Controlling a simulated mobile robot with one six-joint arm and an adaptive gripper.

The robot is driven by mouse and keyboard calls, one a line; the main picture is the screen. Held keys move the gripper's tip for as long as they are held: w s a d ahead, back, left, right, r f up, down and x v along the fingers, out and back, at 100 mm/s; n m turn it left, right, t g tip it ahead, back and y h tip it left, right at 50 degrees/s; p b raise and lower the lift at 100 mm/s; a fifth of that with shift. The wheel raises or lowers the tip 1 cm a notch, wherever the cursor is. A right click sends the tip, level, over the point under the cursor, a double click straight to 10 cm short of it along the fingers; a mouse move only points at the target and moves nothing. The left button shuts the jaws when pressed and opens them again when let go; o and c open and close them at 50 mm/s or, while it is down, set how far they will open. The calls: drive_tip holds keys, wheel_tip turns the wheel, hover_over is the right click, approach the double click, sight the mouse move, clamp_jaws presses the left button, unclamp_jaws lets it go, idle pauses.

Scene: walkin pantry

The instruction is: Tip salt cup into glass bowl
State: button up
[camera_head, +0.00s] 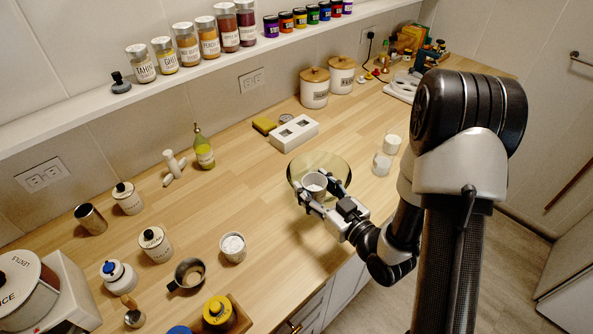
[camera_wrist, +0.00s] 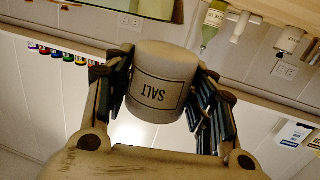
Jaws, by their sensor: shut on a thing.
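The salt cup (camera_head: 315,183) is a small pale grey cup, held by my gripper (camera_head: 322,194) with its opening up in the head view. My fingers close around its sides. In the wrist view the cup (camera_wrist: 155,75) fills the space between the fingers (camera_wrist: 160,100); its SALT label reads upside down, as does the surrounding scene. The glass bowl (camera_head: 318,158) is a wide, yellowish, see-through bowl on the counter. The cup overlaps the bowl's middle and near part in the head view and hides some of it. The cup's height above it is unclear.
White cups (camera_head: 382,163) stand close right of the bowl. A white two-hole block (camera_head: 294,133) is behind it. A white cup (camera_head: 233,247), a metal mug (camera_head: 187,274) and jars stand front left. Counter (camera_head: 240,195) left of the bowl is clear.

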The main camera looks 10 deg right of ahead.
drive_tip(key=w+a+b, duration=0.1)
drive_tip(key=a+b, duration=0.5)
drive_tip(key=a, duration=0.1)
drive_tip(key=shift+w+f+m+t, duration=0.15)
drive_tip(key=shift+w+m+t, duration=0.15)
drive_tip(key=shift+w+m, duration=0.1)
